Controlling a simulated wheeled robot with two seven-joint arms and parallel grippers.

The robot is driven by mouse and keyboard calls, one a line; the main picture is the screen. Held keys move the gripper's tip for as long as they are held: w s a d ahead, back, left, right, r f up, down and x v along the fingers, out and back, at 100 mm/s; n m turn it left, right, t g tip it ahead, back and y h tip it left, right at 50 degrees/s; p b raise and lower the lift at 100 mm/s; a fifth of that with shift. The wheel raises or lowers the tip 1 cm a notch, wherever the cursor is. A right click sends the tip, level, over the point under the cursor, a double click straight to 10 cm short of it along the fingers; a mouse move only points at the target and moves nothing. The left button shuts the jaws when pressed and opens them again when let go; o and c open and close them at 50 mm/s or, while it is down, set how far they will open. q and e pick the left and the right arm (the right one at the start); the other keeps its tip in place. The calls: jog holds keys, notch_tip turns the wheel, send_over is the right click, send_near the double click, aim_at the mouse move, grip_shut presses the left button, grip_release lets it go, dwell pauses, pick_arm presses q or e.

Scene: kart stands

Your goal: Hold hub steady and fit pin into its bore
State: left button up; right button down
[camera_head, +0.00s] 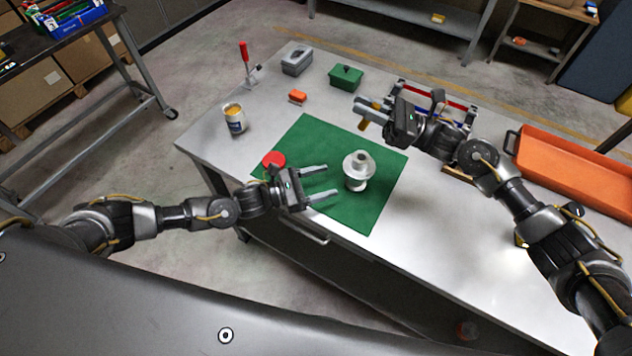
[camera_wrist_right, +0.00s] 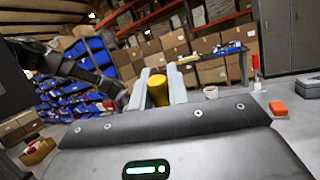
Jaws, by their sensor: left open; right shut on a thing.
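The hub (camera_head: 358,170) is a pale grey flanged part standing upright on the green mat (camera_head: 309,145). My left gripper (camera_head: 331,181) is open, with its two fingers pointing at the hub from the left. A small gap seems to lie between the fingertips and the hub. My right gripper (camera_head: 366,113) is raised behind and to the right of the hub. It is shut on the yellow pin (camera_head: 364,123), which also shows between the fingers in the right wrist view (camera_wrist_right: 157,89).
An orange tray (camera_head: 572,168) is at the right. The front right of the table is clear.

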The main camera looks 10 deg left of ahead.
aim_at(358, 172)
pick_arm(q)
jog(key=x, duration=1)
jog(key=shift+w+d, duration=0.2)
jog(key=c, duration=1.3)
pick_arm(e)
jog(key=shift+d, duration=0.1)
jog(key=f+h, duration=0.1)
jog(key=s+f+t, duration=0.1)
jog(key=f, duration=0.1)
jog(key=shift+s+f+h, duration=0.2)
jog(key=shift+f+h, duration=0.1)
jog(key=shift+h, duration=0.1)
jog(key=f+t, duration=0.1)
jog(key=f+m+t+h, duration=0.1)
jog(key=w+f+t, duration=0.1)
jog(key=shift+w+a+f+h, duration=0.1)
jog(key=shift+a+f+h, duration=0.05)
jog(key=shift+a+h, duration=0.2)
jog(key=shift+w+f+h, duration=0.2)
jog(key=shift+h, duration=0.25)
